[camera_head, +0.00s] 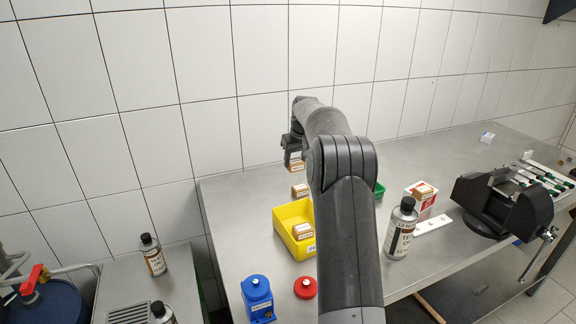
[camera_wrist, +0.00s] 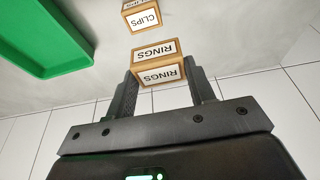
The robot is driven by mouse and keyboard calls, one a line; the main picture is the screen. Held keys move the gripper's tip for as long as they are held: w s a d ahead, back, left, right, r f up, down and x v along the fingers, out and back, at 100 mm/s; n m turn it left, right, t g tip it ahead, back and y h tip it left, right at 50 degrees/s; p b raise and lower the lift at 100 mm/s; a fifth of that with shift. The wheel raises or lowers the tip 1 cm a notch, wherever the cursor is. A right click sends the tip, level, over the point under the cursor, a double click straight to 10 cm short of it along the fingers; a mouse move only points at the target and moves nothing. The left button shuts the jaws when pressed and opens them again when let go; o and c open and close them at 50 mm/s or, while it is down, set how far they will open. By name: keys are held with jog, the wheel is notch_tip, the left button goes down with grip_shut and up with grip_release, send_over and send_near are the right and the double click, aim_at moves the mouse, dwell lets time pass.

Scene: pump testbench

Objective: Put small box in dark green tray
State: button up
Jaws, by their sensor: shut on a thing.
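My gripper (camera_head: 293,152) is above the back left part of the steel table. In the wrist view my gripper (camera_wrist: 162,82) is shut on a small tan box labelled RINGS (camera_wrist: 160,65), which also shows in the head view (camera_head: 296,163). The box appears held clear of the table. A green tray (camera_wrist: 47,40) is at the upper left of the wrist view. In the head view only a corner of it (camera_head: 380,190) shows, mostly hidden behind my arm. A second small box, labelled CLIPS (camera_wrist: 143,19), stands on the table (camera_head: 300,190) below the held box.
A yellow bin (camera_head: 283,235) with a small box (camera_head: 303,231) in it stands left of my arm. A blue item (camera_head: 257,298) and a red item (camera_head: 306,288) are in front. Right of my arm are a bottle (camera_head: 401,230), a red-white container (camera_head: 421,202) and a black vise (camera_head: 500,205).

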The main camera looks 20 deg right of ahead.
jog(key=s+d+r, duration=0.1)
jog(key=s+d, duration=1)
jog(key=d, duration=0.2)
jog(key=s+d, duration=1)
jog(key=d, duration=0.4)
jog(key=w+a+f, duration=0.1)
jog(key=w+f, duration=0.1)
jog(key=w, duration=0.1)
jog(key=w+a+f, duration=0.2)
jog(key=w, duration=0.1)
jog(key=w+a+f, duration=0.2)
jog(key=w, duration=0.2)
jog(key=shift+a+f, duration=0.1)
jog(key=shift+f, duration=2.3)
jog(key=shift+f, duration=0.15)
jog(key=o, duration=1)
jog(key=shift+c, duration=0.2)
